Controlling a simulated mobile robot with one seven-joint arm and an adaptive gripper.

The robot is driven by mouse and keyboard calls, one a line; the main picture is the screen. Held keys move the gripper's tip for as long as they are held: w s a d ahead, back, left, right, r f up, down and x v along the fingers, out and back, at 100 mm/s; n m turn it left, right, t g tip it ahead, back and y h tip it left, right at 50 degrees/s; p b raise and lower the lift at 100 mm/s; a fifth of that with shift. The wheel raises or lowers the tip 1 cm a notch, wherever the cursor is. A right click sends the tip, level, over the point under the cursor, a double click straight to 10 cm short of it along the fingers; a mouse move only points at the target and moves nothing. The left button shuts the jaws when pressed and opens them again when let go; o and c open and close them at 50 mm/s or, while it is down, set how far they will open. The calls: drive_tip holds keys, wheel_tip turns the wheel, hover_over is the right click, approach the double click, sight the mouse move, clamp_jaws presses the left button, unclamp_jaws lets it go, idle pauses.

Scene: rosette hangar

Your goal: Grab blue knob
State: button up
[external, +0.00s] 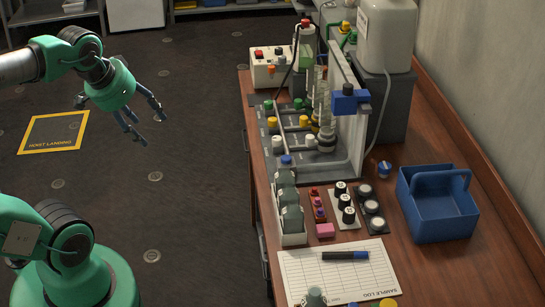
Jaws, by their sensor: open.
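A small round blue knob (384,168) with a pale mark lies on the wooden bench, right of the white-framed rig and left of the blue caddy. Another small blue cap (286,160) sits at the rig's front left corner, above the row of grey-green bottles. A larger blue block (348,101) is on the rig's upright. Which of these is the task's knob I cannot tell for certain. My gripper (152,130) is open and empty, over the floor left of the bench, well apart from all of them.
The blue caddy (438,222) with a handle stands at the bench's right. The rig (345,150) has valves and tubes. Floor around my gripper is clear.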

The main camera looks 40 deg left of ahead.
wheel_tip(320, 180, up, 6)
drive_tip(key=w+d+r+n+g+p, duration=0.1)
drive_tip(key=w+d+r+p, duration=0.15)
drive_tip(key=w+r, duration=0.65)
drive_tip(key=w+d+r+n+p, duration=0.1)
drive_tip(key=w+d+r+p, duration=0.2)
drive_tip(key=w, duration=0.9)
drive_tip(key=w+d+r+n+g+p, duration=0.15)
drive_tip(key=w+d, duration=0.25)
drive_tip(key=w, duration=0.5)
drive_tip(key=w+d+r+p, duration=0.15)
drive_tip(key=w+d, duration=0.25)
drive_tip(key=w, duration=0.6)
drive_tip(key=w+d+f+n+g+p, duration=0.1)
drive_tip(key=w+d+f+n+p, duration=0.15)
drive_tip(key=w+d+f, duration=0.7)
drive_tip(key=w+d+f+n+g+p, duration=0.1)
drive_tip(key=w+d+f+p, duration=0.3)
drive_tip(key=w+d+f, duration=0.55)
wheel_tip(320, 180, down, 25)
drive_tip(key=w+d, duration=0.2)
drive_tip(key=shift+w+d+y, duration=0.25)
drive_tip(key=shift+w+y, duration=0.1)
drive_tip(key=shift+y, duration=0.05)
drive_tip(key=shift+f, duration=0.15)
hover_over(385, 165)
drive_tip(key=shift+s+d+f, duration=0.1)
drive_tip(key=shift+f, duration=2)
drive_tip(key=shift+s+f, duration=0.1)
drive_tip(key=shift+f, duration=2)
